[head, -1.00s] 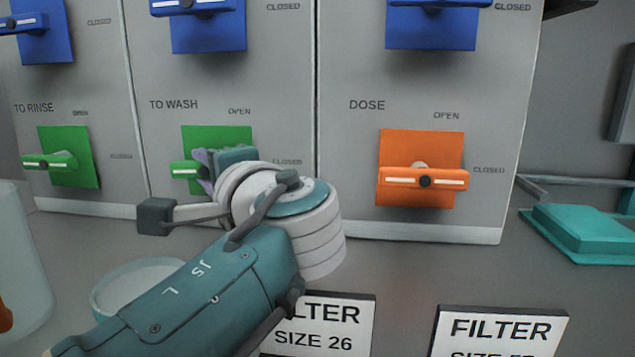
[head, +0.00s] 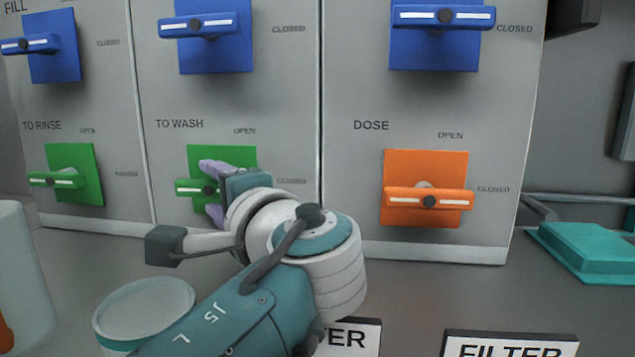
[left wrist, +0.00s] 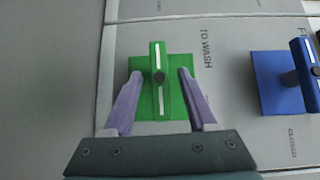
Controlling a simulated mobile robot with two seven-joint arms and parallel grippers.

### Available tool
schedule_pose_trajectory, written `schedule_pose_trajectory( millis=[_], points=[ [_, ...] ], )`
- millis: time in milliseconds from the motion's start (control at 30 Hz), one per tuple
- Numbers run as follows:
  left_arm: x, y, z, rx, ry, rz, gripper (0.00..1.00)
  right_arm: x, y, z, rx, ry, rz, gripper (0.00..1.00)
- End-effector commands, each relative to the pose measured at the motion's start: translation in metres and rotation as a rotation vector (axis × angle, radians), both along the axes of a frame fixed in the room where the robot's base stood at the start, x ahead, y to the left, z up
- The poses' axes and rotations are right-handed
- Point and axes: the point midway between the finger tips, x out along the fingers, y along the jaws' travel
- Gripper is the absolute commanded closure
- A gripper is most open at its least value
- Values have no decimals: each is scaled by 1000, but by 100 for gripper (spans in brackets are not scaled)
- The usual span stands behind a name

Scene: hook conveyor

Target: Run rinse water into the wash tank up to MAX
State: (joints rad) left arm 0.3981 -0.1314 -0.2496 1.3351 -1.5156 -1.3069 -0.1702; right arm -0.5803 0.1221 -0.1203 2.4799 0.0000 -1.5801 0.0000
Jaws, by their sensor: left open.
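The green TO WASH valve (head: 185,190) is on the middle panel, with its handle lying level toward CLOSED. In the left wrist view the TO WASH handle (left wrist: 159,75) stands between my two purple fingers. My left gripper (head: 213,188) is open around this handle, with a gap on each side. The left wrist view shows the open left gripper (left wrist: 157,95) too. The green TO RINSE valve (head: 75,165) is to the left, its handle level. The wash tank and its MAX mark are not identifiable here. My right gripper is not in view.
Blue valves (head: 215,50) sit above, handles level. The orange DOSE valve (head: 425,165) is to the right. A round pale container (head: 150,300) and a pale vessel (head: 22,270) stand at lower left.

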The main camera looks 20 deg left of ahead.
Motion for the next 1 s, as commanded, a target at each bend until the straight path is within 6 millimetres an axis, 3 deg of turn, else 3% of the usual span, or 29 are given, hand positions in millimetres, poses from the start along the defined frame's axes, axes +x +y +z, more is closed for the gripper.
schedule_pose_trajectory(
  millis=[200, 400, 1000],
  points=[
    [-24, -40, 0, -5, 3, -2, 43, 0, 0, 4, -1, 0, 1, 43],
    [-39, -64, 2, -3, 2, 0, 43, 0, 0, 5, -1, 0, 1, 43],
    [-43, -70, 2, -2, 1, 0, 43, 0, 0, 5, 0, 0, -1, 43]
  ],
)
